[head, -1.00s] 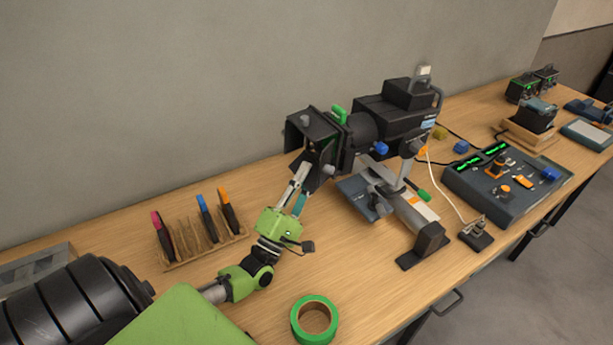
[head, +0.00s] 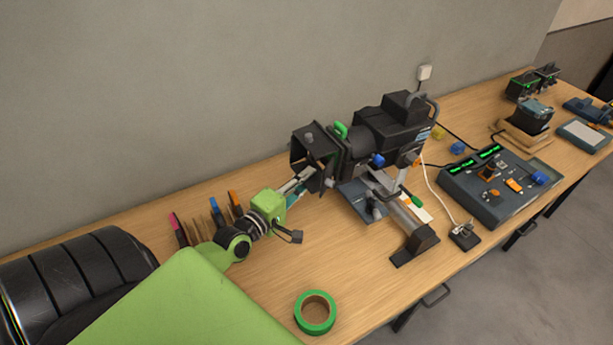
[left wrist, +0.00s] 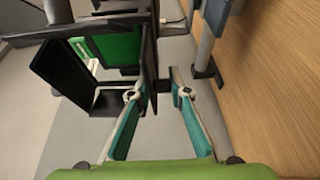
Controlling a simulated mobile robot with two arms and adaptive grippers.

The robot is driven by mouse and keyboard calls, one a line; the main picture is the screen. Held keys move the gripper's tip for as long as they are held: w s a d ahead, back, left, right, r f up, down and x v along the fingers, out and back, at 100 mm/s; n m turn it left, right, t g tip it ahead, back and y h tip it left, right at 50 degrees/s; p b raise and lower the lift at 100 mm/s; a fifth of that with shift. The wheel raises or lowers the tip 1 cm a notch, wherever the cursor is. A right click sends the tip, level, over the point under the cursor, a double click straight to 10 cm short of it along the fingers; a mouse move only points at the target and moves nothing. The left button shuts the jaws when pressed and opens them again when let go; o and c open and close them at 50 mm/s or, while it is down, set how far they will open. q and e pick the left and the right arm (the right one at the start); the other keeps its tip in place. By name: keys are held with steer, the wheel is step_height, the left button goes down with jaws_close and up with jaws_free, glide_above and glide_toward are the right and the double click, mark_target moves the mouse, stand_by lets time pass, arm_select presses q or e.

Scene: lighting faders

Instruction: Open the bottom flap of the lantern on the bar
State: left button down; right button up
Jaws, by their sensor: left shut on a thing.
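The black lantern (head: 375,138) is mounted on the bar (head: 405,215) above the bench, its front with black flaps (head: 307,143) facing left. My left gripper (head: 308,180) reaches up from the lower left to the lower front edge of the lantern. In the left wrist view, its teal-padded fingers (left wrist: 160,90) are shut on a thin dark flap (left wrist: 151,50), seen edge-on. It appears to be the bottom flap; the fingers partly hide it in the head view. Other dark flaps (left wrist: 60,80) and a green panel show beside it. My right gripper is not in view.
Green tape (head: 315,313) lies on the wooden bench (head: 270,300) in front. A rack with coloured-handled tools (head: 215,210) stands behind my left arm. A fader console (head: 490,190) sits to the right, with a cable and small box (head: 465,236) near the bar's foot.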

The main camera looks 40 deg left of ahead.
arm_select(q)
steer(key=shift+s+r+m+g, duration=0.15)
steer(key=shift+m+g, duration=0.25)
steer(key=shift+g, duration=0.8)
steer(key=shift+s+g, duration=0.1)
steer(key=shift+g, duration=0.3)
steer(key=c, duration=2)
jaws_free()
steer(key=shift+r, duration=0.1)
steer(key=v, duration=1.2)
steer(key=shift+f, duration=0.2)
steer(key=shift+c, duration=0.2)
